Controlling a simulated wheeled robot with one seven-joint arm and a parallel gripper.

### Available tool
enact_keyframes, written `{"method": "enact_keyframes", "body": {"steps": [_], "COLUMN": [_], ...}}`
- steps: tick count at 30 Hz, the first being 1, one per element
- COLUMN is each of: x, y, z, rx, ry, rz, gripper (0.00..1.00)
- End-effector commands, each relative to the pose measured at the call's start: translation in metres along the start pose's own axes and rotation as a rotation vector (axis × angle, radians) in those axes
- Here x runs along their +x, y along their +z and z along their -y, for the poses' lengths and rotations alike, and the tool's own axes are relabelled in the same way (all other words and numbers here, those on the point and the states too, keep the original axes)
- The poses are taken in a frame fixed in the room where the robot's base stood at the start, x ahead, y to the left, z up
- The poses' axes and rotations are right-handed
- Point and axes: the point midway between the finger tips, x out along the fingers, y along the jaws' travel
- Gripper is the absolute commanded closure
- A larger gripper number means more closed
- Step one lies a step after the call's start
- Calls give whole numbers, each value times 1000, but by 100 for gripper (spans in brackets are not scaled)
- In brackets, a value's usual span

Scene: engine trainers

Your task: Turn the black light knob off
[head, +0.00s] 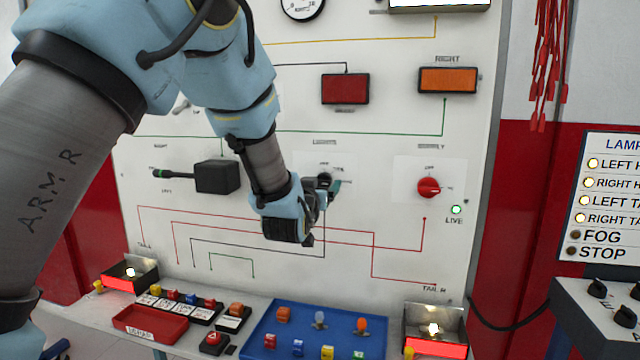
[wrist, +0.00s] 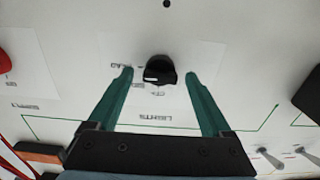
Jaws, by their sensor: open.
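The black light knob (wrist: 160,71) sits on the white panel under the LIGHTS label, which appears upside down in the wrist view. My gripper (wrist: 159,76) is open, with one green finger on each side of the knob and a visible gap on both sides. In the head view, my gripper (head: 328,190) is at the panel's middle and largely hides the knob. The knob's exact pointer setting is hard to read. On the lamp board (head: 612,190) at right, the headlamp and tail lamp indicators are lit; FOG and STOP are dark.
A red knob (head: 429,187) and a lit green LIVE light (head: 456,210) are right of my gripper. A black stalk switch (head: 217,177) stands out at left. Below are a blue tray (head: 262,338) with small parts and two lit tail lamps (head: 130,274) (head: 434,330).

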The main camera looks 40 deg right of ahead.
Motion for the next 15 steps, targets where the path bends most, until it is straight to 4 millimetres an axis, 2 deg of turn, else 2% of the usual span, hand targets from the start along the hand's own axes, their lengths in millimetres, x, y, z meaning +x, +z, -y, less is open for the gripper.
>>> {"method": "enact_keyframes", "body": {"steps": [5, 15], "x": [0, 0], "y": [0, 0], "z": [0, 0], "rx": [0, 0], "ry": [0, 0], "rz": [0, 0], "gripper": [19, 57]}}
